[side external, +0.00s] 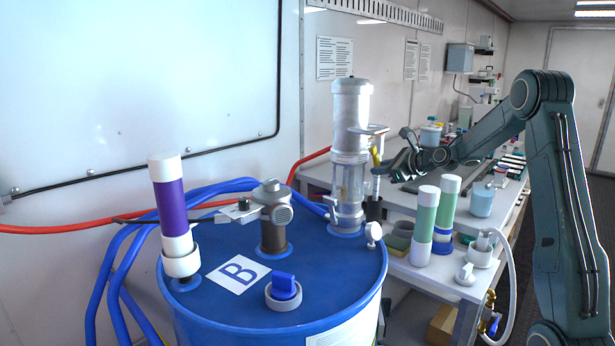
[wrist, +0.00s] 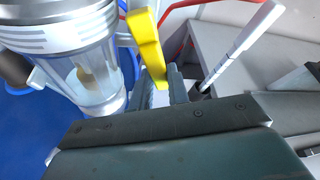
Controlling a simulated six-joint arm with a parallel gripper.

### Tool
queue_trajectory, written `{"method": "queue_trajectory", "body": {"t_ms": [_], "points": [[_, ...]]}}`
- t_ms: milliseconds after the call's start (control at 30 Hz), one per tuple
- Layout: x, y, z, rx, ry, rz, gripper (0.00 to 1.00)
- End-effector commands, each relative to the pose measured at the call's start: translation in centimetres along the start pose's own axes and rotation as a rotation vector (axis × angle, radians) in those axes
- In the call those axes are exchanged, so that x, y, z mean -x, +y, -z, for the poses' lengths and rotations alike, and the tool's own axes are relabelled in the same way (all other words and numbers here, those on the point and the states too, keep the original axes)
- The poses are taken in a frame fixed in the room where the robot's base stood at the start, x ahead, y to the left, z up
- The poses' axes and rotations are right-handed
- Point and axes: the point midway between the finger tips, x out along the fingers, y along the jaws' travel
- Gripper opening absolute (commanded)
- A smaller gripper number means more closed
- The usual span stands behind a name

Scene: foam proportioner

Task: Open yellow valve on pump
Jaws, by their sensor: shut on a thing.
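The pump (side external: 351,110) is a white and clear upright cylinder on the blue drum (side external: 225,320). It fills the upper left of the wrist view (wrist: 70,40). The yellow valve handle (side external: 376,157) stands on the pump's right side and looks roughly upright. In the wrist view the yellow valve handle (wrist: 146,42) rises from between my fingers. My gripper (side external: 385,168) reaches in from the right and is shut on this handle. Its fingers also show in the wrist view (wrist: 160,92). The handle's lower end is hidden by the fingers.
The drum top also carries a purple and white cylinder (side external: 169,205), a grey fitting (side external: 272,215) and a blue cap (side external: 284,287). Green and white cylinders (side external: 424,225) stand on the bench at right. Red (side external: 60,229) and blue hoses run along the wall.

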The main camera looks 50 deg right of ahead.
Motion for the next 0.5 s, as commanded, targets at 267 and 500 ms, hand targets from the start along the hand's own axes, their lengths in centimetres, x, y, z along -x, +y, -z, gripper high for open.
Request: {"method": "queue_trajectory", "body": {"t_ms": [267,500], "points": [[0.0,1.2,-0.1,-0.215,-0.001,-0.09,0.0],[0.1,1.9,-0.3,-0.328,-0.001,-0.136,0.0]]}}
